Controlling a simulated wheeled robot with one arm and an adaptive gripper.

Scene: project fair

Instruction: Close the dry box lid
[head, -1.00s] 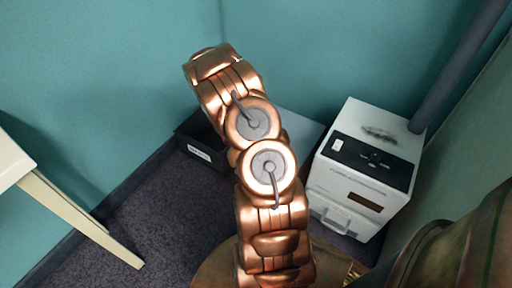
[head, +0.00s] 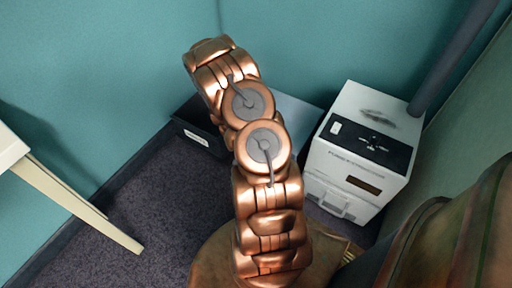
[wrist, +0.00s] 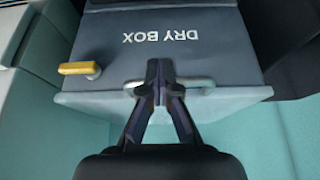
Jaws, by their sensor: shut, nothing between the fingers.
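The dry box lid (wrist: 215,55) fills the upper middle of the wrist view, a dark grey panel with upside-down "DRY BOX" lettering. A pale metal handle (wrist: 200,84) sits along its near edge, and a yellow latch (wrist: 80,69) is to the left. My gripper (wrist: 160,66) is shut and empty, its fingertips in front of the handle's middle; I cannot tell whether they touch it. In the head view the dark box (head: 197,134) with a white label shows partly behind my arm, which hides my gripper there. How far the lid is open is unclear.
A white machine (head: 345,180) with a black control panel stands on the floor right of the box, near a grey pipe (head: 455,60). A pale table (head: 75,200) stands at left. Dark carpet (head: 165,205) between table and box is clear.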

